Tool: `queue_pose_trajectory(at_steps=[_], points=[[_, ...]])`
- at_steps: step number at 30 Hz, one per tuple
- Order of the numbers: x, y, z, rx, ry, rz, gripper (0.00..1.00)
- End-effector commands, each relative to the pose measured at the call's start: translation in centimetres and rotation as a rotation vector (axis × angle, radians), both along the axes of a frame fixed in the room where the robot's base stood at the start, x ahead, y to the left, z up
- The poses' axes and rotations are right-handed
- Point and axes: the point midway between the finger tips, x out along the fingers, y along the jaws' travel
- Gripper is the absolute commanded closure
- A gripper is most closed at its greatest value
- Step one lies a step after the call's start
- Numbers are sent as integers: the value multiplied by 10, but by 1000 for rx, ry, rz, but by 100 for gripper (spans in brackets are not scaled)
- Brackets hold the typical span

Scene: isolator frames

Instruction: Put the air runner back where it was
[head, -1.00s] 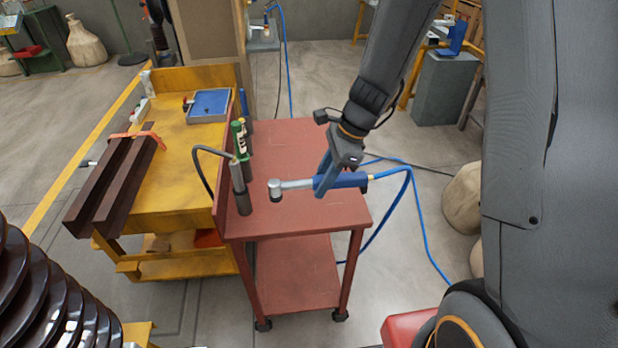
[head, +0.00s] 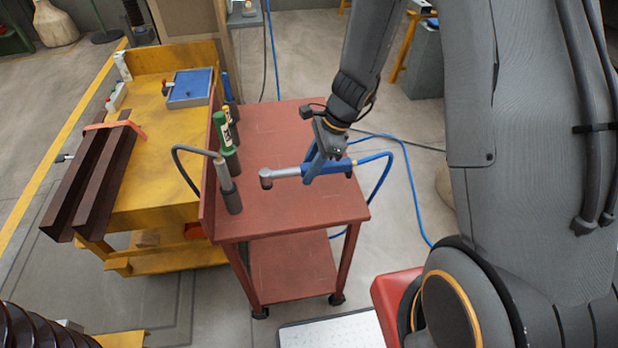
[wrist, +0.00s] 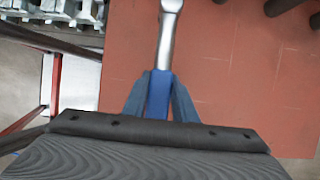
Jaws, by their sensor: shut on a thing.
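The air runner (head: 288,172) is a ratchet-like tool with a silver head and a blue handle. A blue hose runs from its right end. My gripper (head: 314,170) is shut around the blue handle, with the silver head pointing left. The tool is over the red cart top (head: 290,212); I cannot tell whether it touches the surface. In the wrist view the blue handle (wrist: 159,92) sits between the two fingers, and the silver neck (wrist: 168,35) points away from me.
Dark cylindrical holders (head: 231,198) stand along the cart's left edge; one has a grey tool with a black cable. A green bottle-like item (head: 222,130) stands behind them. A yellow bench (head: 160,190) adjoins on the left. The cart's front and back right are clear.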

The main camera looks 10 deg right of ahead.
Motion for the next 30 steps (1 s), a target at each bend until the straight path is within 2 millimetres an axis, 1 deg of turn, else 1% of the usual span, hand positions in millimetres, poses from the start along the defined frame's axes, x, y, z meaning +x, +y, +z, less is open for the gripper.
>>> queue_pose_trajectory(at_steps=[6,9,23,24,26,27,30], points=[[0,0,-26,0,3,-2,100],[0,0,-34,0,2,-1,100],[1,0,-41,0,-1,-1,100],[0,0,-42,-1,0,-1,73],[0,0,-41,-1,0,-1,63],[0,0,-41,-1,0,-1,56],[0,0,-41,-1,0,-1,56]])
